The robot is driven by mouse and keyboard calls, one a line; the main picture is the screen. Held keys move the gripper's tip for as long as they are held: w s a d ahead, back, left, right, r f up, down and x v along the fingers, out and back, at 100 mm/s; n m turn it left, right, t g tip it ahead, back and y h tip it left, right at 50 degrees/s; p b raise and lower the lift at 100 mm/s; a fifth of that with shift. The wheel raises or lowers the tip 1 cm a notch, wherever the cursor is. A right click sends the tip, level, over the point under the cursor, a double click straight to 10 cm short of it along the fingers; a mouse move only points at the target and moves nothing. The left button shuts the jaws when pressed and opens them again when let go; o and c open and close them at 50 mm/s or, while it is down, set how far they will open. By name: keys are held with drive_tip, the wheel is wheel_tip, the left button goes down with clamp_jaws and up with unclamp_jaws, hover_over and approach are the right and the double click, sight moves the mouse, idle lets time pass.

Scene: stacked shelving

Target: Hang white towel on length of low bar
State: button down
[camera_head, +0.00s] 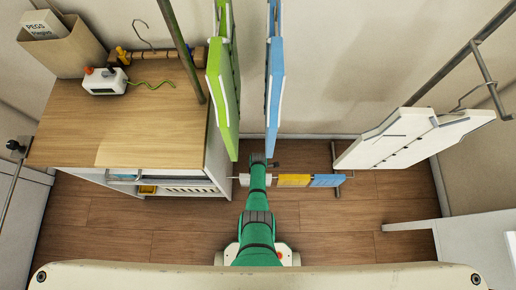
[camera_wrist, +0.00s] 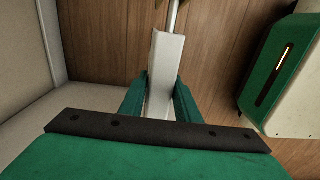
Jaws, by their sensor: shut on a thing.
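The white towel (camera_head: 244,180) shows in the head view just left of my arm, level with the low bar (camera_head: 233,178). In the wrist view the white towel (camera_wrist: 160,75) is a narrow folded strip between my green fingers, and a thin grey bar (camera_wrist: 173,14) runs away from its far end. The towel appears to be draped along the bar line. My gripper (camera_wrist: 158,98) is shut on the towel. In the head view my arm hides the gripper's fingertips and part of the bar.
A yellow towel (camera_head: 294,181) and a blue towel (camera_head: 327,181) hang on the bar right of my arm. A wooden-topped cabinet (camera_head: 140,135) stands left. Large green (camera_head: 222,90), blue (camera_head: 274,85) and white (camera_head: 405,138) hanging pieces are above. Open wooden floor (camera_head: 335,235) lies right.

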drive_tip(key=shift+f, duration=0.35)
idle(0.4)
drive_tip(key=c, duration=1.3)
unclamp_jaws()
drive_tip(key=shift+c, duration=0.2)
drive_tip(key=shift+r, duration=3)
drive_tip(key=shift+o, duration=0.4)
drive_tip(key=shift+w, duration=0.1)
drive_tip(key=o, duration=0.5)
